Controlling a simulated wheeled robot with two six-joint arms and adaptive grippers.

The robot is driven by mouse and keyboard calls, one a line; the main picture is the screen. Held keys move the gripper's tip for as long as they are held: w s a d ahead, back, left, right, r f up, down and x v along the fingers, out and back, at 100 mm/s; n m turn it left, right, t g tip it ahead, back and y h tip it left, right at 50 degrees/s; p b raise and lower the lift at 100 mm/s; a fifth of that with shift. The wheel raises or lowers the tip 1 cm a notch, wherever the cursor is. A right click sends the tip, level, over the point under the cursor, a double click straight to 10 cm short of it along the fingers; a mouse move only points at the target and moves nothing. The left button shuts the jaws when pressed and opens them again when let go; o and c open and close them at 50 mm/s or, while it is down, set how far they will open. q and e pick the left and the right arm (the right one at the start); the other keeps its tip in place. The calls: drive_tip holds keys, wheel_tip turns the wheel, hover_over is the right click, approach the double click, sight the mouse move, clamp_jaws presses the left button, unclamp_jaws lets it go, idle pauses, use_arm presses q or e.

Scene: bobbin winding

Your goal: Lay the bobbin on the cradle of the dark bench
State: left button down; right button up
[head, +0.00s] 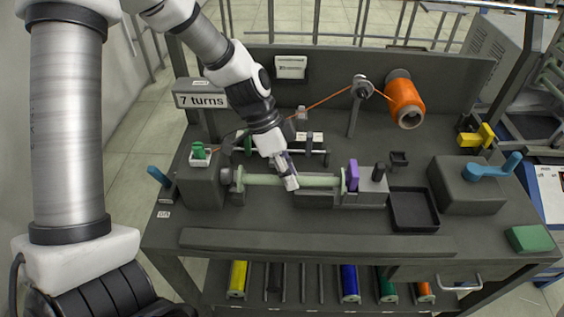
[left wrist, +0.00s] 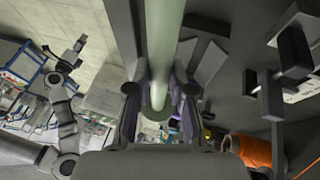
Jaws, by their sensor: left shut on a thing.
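The bobbin (head: 316,181) is a long pale green tube with round end flanges. It lies level between a grey chuck (head: 226,178) on the left and a purple-faced block (head: 352,175) on the right. My left gripper (head: 288,181) reaches down from above and is shut around the middle of the tube. In the left wrist view the bobbin (left wrist: 163,50) runs between the fingers. A grey raised support (head: 315,199), which looks like the cradle, is just below the bobbin. I cannot tell whether they touch. In the left wrist view my right arm (left wrist: 60,100) shows small at left.
An orange spool (head: 404,104) stands at the back right of the dark bench (head: 330,225). Its thread runs over a guide post (head: 355,112) to the left, behind my arm. An empty black tray (head: 414,209) and a blue crank (head: 490,168) are at right. Coloured spools fill a lower shelf.

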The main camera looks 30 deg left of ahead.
use_arm(q)
drive_tip(key=w+a+f, duration=0.1)
drive_tip(key=a+f, duration=0.1)
drive_tip(key=w+a+f+p, duration=0.1)
drive_tip(key=f, duration=0.1)
drive_tip(key=shift+w+a, duration=0.3)
drive_tip(key=shift+a, duration=0.05)
drive_tip(key=shift+r, duration=0.1)
drive_tip(key=shift+s+f+b, duration=0.1)
drive_tip(key=shift+f+b, duration=0.1)
drive_tip(key=shift+b, duration=0.1)
drive_tip(key=c, duration=1)
unclamp_jaws()
drive_tip(key=shift+c, duration=0.2)
drive_tip(key=shift+r, duration=0.1)
